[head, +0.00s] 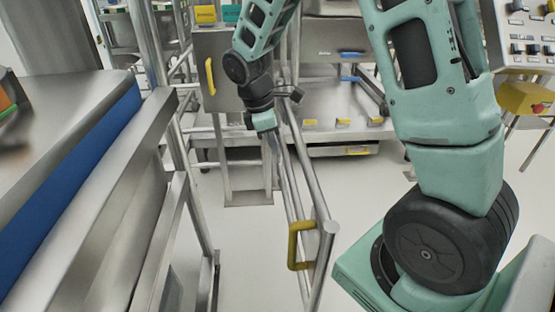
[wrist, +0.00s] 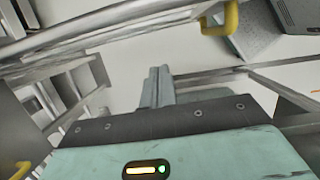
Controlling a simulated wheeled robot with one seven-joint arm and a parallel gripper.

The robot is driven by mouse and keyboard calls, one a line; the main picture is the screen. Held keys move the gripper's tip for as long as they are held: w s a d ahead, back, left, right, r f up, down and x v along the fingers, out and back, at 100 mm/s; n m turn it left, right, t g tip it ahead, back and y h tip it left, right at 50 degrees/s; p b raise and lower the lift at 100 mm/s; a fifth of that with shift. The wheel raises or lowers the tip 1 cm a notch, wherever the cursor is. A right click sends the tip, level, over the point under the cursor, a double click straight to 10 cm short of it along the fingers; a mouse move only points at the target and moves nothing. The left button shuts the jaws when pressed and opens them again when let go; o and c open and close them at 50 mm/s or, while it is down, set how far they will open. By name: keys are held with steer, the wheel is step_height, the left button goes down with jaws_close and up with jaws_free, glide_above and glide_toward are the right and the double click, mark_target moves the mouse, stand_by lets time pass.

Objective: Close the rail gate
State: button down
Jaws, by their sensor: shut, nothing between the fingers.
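The rail gate (head: 296,187) is a frame of grey metal tubes running from near my gripper toward the camera. A yellow handle (head: 293,246) is fixed at its near end, and the handle shows at the top of the wrist view (wrist: 219,18). That near end stands out over open floor, apart from the railing on the left. My gripper (head: 273,143) is by the gate's far part; whether it touches the tubes I cannot tell. In the wrist view its fingers (wrist: 158,86) are together and empty, with gate rails around them.
A steel conveyor with a blue side strip (head: 75,170) and its railing (head: 176,215) fill the left. A steel cabinet with a yellow handle (head: 210,77) stands behind my gripper. A low steel platform (head: 340,133) lies beyond.

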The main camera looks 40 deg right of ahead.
steer(key=s+d+f+b, duration=0.2)
steer(key=d+f, duration=0.3)
steer(key=f, duration=0.3)
steer(key=shift+s+f, duration=0.2)
steer(key=shift+s, duration=0.45)
steer(key=shift+d, duration=0.1)
